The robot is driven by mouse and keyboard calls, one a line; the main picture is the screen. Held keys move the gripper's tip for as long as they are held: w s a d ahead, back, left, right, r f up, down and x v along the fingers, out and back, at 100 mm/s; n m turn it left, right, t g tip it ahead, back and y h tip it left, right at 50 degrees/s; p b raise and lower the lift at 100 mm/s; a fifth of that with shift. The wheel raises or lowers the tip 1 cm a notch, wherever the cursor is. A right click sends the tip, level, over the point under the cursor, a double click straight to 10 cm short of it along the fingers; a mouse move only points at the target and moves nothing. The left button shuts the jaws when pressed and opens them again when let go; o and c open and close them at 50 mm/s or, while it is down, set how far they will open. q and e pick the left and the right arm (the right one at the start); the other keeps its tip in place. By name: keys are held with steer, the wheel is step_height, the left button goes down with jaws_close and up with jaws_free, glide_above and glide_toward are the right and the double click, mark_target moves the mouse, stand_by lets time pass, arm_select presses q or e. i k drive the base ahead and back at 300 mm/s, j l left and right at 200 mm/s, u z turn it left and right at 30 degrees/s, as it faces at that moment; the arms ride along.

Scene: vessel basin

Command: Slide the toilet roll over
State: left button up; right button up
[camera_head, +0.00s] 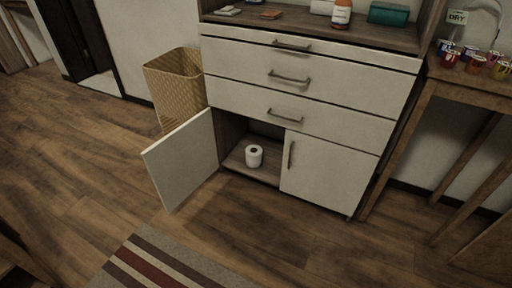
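A white toilet roll (254,156) stands upright on the floor of the cabinet's lower compartment (236,157), near its front edge. The left cabinet door (184,160) is swung open toward the left, and the roll shows in the opening. The right cabinet door (324,170) is closed beside the roll. Neither of my grippers shows in the head view. The back of the compartment is dark.
A woven basket (175,85) stands left of the cabinet, behind the open door. A wooden table (470,80) with several small jars is at the right. A striped rug (160,262) lies in front. The wooden floor (290,240) before the cabinet is clear.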

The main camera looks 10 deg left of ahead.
mark_target(254, 153)
steer(key=i+l+u, duration=0.2)
steer(key=i+l, duration=0.2)
steer(key=i+l+u, duration=0.2)
steer(key=i+l, duration=0.15)
steer(key=i+l+u, duration=0.2)
steer(key=i+l, duration=0.15)
steer(key=l, duration=0.2)
steer(key=i+l+u, duration=0.1)
steer(key=i, duration=0.25)
steer(key=i+l, duration=0.3)
steer(key=i+u, duration=0.05)
